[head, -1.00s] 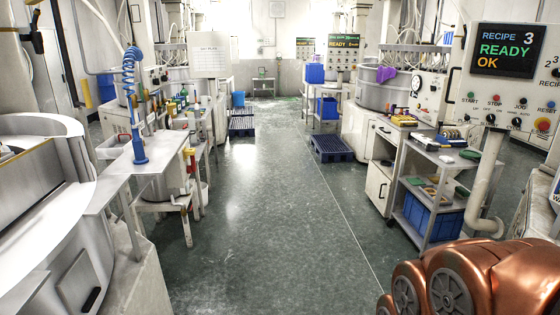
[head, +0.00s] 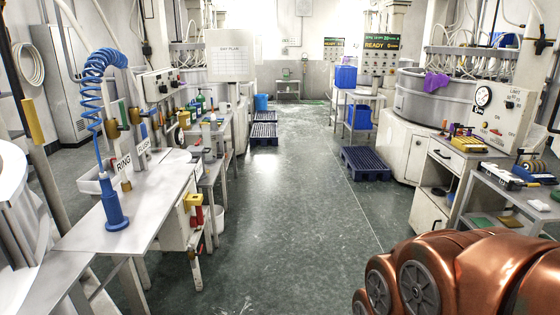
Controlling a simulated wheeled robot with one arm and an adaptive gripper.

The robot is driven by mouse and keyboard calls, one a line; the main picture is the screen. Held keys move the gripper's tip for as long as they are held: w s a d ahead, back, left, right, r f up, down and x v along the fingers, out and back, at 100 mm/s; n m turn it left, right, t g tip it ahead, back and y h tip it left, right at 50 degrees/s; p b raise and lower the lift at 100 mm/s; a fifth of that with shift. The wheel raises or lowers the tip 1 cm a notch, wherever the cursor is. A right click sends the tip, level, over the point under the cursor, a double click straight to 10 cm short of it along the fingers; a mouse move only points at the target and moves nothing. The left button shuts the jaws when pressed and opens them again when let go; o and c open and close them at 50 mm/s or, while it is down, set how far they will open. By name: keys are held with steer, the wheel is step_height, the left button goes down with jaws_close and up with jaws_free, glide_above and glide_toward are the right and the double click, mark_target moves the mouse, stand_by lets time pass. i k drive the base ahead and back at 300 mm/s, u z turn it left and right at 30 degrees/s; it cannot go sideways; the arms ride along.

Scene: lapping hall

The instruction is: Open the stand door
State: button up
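A white stand (head: 429,198) is on the right side of the aisle, beneath the round lapping machine. It has a drawer (head: 441,153) at the top and a pale lower door (head: 428,217) with a small dark handle. The door looks shut, though its edges are small in this view. My copper arm covers the floor area in front of the stand's lower right. My gripper is not in view, so its state and its distance from the door do not show.
A grey cart (head: 512,200) with tools stands right of the stand. A blue pallet (head: 365,163) lies beyond it. On the left, a steel table (head: 125,215) with a blue coiled hose is close. The aisle floor (head: 285,220) between is clear.

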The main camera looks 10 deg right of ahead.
mark_target(425, 216)
steer(key=z, duration=0.05)
steer(key=i, duration=1.7)
steer(key=z, duration=0.5)
steer(key=i, duration=1.7)
steer(key=z, duration=0.65)
steer(key=i, duration=1)
steer(key=z, duration=0.2)
